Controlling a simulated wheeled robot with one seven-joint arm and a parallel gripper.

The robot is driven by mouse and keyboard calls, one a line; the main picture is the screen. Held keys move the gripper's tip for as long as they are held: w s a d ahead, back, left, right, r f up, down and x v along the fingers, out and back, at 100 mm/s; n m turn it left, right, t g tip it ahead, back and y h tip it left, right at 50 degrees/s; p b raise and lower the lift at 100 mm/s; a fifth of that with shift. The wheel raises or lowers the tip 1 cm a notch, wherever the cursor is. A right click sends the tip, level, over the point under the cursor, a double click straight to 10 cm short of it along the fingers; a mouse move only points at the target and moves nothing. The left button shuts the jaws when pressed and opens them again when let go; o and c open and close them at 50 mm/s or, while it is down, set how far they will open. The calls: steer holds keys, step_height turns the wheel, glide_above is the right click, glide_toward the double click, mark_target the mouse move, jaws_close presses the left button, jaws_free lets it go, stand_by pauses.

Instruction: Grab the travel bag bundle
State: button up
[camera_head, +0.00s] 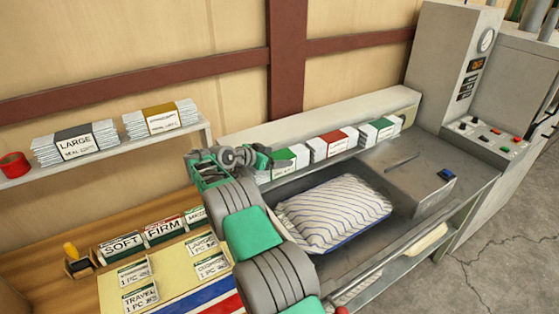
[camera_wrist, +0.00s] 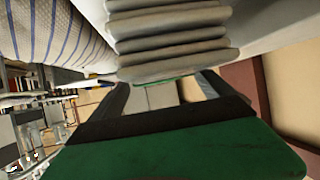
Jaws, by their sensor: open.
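My gripper (camera_head: 232,163) is open at the shelf behind the work surface, just left of a green-banded bag bundle (camera_head: 284,160). In the wrist view the two dark fingers (camera_wrist: 163,88) stand apart. A stack of pale folded bags (camera_wrist: 170,42) with a thin green edge lies just beyond the fingertips; I cannot tell whether they touch it. A red-banded bundle (camera_head: 334,143) and another green-banded bundle (camera_head: 376,132) stand further right on the shelf. Their labels are too small to read, so I cannot tell which is the travel bundle.
A striped pillow (camera_head: 332,210) lies on the grey work surface in front of the shelf. LARGE bundles (camera_head: 75,143) and a gold-banded bundle (camera_head: 160,118) sit on the left shelf with a red roll (camera_head: 14,165). A control panel (camera_head: 485,135) stands at right.

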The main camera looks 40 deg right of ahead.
steer(key=shift+w+d+f, duration=0.1)
steer(key=shift+d, duration=0.1)
steer(key=shift+a, duration=0.15)
steer(key=shift+c, duration=0.4)
jaws_close()
stand_by(0.4)
